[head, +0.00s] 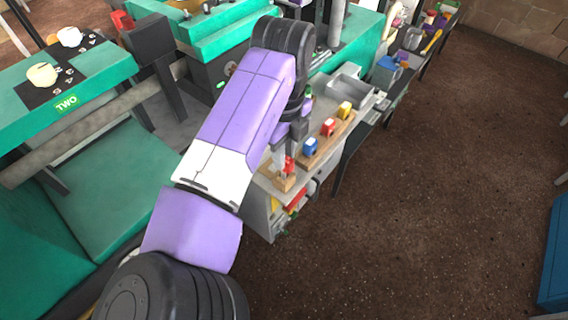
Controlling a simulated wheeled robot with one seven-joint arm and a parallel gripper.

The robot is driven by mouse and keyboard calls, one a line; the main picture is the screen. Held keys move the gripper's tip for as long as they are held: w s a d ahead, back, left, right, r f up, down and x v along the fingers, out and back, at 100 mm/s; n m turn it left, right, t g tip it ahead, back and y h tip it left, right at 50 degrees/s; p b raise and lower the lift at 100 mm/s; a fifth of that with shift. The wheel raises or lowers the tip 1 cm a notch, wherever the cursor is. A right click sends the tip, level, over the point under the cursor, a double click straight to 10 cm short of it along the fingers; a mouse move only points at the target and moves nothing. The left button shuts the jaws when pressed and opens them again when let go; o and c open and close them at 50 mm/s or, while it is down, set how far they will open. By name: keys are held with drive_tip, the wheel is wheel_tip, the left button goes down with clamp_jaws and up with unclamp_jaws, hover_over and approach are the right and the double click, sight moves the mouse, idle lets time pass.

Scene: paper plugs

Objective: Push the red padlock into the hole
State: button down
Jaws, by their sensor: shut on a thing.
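My gripper (287,157) points down at the near end of the grey bench, partly hidden by my own arm. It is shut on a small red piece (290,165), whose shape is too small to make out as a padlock. The red piece is at a small wooden block (284,183); I cannot tell whether it touches the block or is inside a hole. No hole shows clearly. Another red item (328,128) with a pale face sits on a wooden board (316,158), between a blue item (310,147) and a yellow item (345,111).
A grey metal tray (350,90) lies farther along the bench. Green machinery (215,30) stands behind my arm, and a green table marked TWO (66,103) is at left. The brown floor (440,190) at right is open, with a blue box (556,255) at the edge.

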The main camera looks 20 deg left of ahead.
drive_tip(key=shift+r+p, duration=1.95)
drive_tip(key=shift+r, duration=0.4)
drive_tip(key=shift+r, duration=0.25)
wheel_tip(320, 180, up, 7)
drive_tip(key=p, duration=0.4)
drive_tip(key=d+f+n+b, duration=0.3)
drive_tip(key=d+f+n, duration=0.7)
drive_tip(key=d+f, duration=0.7)
drive_tip(key=s+d+f+n, duration=0.3)
drive_tip(key=d+f+n, duration=0.3)
drive_tip(key=d, duration=0.2)
drive_tip(key=s+d+f+n+b, duration=0.1)
drive_tip(key=s+d+f+n, duration=0.3)
drive_tip(key=d, duration=0.4)
drive_tip(key=shift+s+f+n, duration=0.2)
drive_tip(key=shift+f+n, duration=0.7)
drive_tip(key=shift+n, duration=0.1)
